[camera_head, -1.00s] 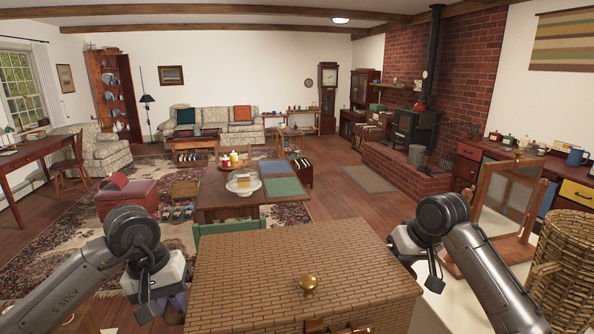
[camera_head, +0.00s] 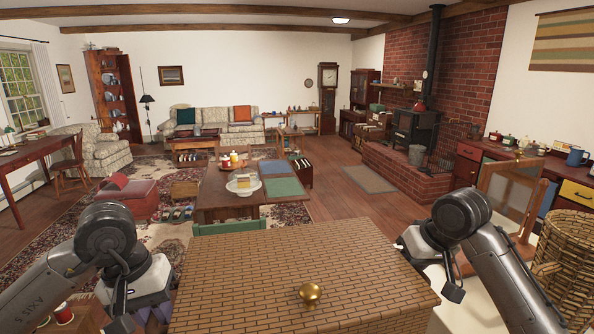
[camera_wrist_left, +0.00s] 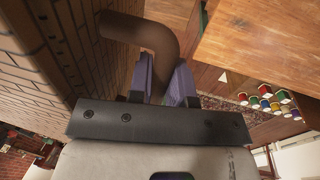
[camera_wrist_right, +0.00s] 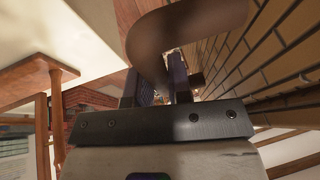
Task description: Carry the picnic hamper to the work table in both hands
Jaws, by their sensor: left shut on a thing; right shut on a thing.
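The picnic hamper (camera_head: 300,265) is a large woven brown box with a closed lid and a round brass knob. It fills the bottom middle of the head view, between my two arms. My left gripper (camera_wrist_left: 165,85) is shut on a thick brown curved handle (camera_wrist_left: 150,35) at the hamper's left side. My right gripper (camera_wrist_right: 168,88) is shut on the matching handle (camera_wrist_right: 190,30) at its right side. Which table is the work table I cannot tell for sure.
A wooden table (camera_head: 215,190) with a cake stand and green and blue mats stands ahead, with a green chair (camera_head: 230,227) before it. At right are a wooden-framed panel (camera_head: 508,200), a wicker basket (camera_head: 565,265) and a pale surface. Wooden floor (camera_head: 340,205) is clear right of the table.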

